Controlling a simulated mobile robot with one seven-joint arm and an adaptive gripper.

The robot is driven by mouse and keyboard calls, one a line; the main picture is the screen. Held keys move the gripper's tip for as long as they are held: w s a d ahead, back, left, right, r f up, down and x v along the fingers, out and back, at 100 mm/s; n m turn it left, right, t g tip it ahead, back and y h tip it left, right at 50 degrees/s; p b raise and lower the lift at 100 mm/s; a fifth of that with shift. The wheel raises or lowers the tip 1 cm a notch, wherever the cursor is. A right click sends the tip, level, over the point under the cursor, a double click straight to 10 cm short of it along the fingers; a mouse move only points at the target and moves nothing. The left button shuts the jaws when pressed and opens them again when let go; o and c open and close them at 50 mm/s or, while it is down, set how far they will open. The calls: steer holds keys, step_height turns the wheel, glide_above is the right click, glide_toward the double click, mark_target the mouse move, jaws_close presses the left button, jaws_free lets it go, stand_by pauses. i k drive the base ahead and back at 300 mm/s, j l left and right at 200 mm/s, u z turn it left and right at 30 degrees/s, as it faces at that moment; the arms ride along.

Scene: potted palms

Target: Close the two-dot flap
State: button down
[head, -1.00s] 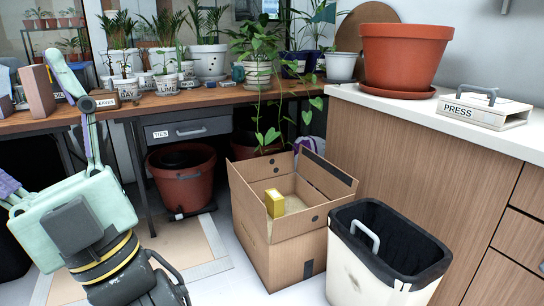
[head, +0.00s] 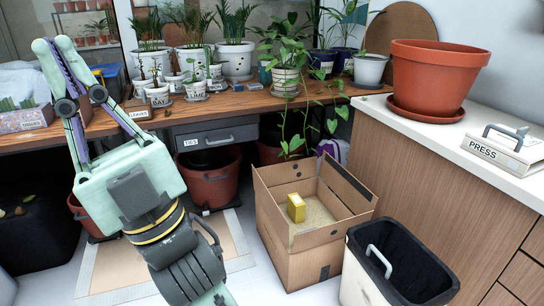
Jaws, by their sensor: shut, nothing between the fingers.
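An open cardboard box (head: 288,262) stands on the floor right of centre, with its flaps raised around the opening. The far flap (head: 282,170) appears to bear two small dark dots, one above the other, near its middle. The right flap (head: 347,184) carries a black strip, and the near flap (head: 318,238) shows a dark dot. A yellow block (head: 296,208) sits inside on tan filling. My gripper (head: 52,46) is shut and empty, pointing up at the far left, well away from the box and above the bench's front edge.
A white bin with a black liner (head: 395,265) stands close to the box's right front. A wooden bench (head: 235,105) with potted plants runs behind it. A counter (head: 400,113) with a large terracotta pot (head: 430,75) stands at right. Vines hang behind the box. Floor left of the box is open.

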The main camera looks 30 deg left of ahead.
mark_target(295, 171)
steer(key=i+j+u, duration=0.15)
steer(key=i+j, duration=0.25)
steer(key=i+j+u, duration=0.15)
steer(key=i+j, duration=0.2)
steer(key=i+j+u, duration=0.2)
steer(key=i, duration=0.3)
steer(key=i+j+u, duration=0.15)
steer(key=i+j, duration=0.15)
steer(key=i, duration=0.55)
